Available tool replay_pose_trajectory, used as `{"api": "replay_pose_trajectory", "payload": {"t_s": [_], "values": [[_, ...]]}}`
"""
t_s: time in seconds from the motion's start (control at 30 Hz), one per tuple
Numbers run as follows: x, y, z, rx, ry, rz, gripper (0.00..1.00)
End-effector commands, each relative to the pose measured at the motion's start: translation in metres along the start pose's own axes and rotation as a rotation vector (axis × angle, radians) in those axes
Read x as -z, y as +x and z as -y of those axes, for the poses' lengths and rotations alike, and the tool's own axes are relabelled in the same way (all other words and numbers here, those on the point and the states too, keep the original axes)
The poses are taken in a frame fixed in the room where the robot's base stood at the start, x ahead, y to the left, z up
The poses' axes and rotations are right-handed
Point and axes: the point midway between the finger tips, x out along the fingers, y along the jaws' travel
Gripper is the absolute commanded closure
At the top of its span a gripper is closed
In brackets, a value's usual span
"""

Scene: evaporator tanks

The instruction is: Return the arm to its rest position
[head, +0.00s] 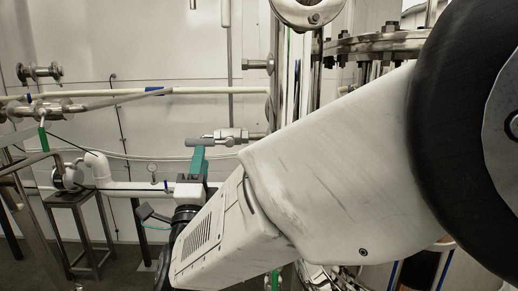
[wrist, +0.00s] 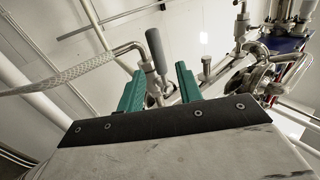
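My arm (head: 330,180) stretches across the right half of the head view, from a large dark joint at the right edge down to the lower middle. My gripper (head: 198,158) shows as teal fingers pointing up, just below a valve with a grey lever handle (head: 200,142). In the wrist view my gripper (wrist: 159,70) has its two teal fingers apart, with no object held. A grey handle (wrist: 155,48) shows in the gap, seemingly beyond the fingertips. Whether they touch it I cannot tell.
A vertical steel pipe and flanged tank (head: 375,42) stand behind the arm. White pipes (head: 130,188) and a gauge (head: 152,168) run along the wall. A dark metal stand (head: 80,225) is at lower left. In the wrist view, a braided hose (wrist: 75,72) lies left, and clamped fittings (wrist: 262,65) right.

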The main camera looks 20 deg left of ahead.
Motion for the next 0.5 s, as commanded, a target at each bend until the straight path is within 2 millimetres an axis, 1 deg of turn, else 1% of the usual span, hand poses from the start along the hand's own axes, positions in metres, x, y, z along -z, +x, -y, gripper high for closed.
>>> {"api": "replay_pose_trajectory", "payload": {"t_s": [0.03, 0.17, 0.5], "values": [[-0.0003, -0.0059, 0.0002, 0.0, 0.0, 0.001, 0.65], [-0.0001, -0.0139, 0.0003, 0.0, 0.0, 0.0, 0.65], [0.0001, -0.0147, 0.0003, 0.0, -0.012, -0.001, 0.65]]}}
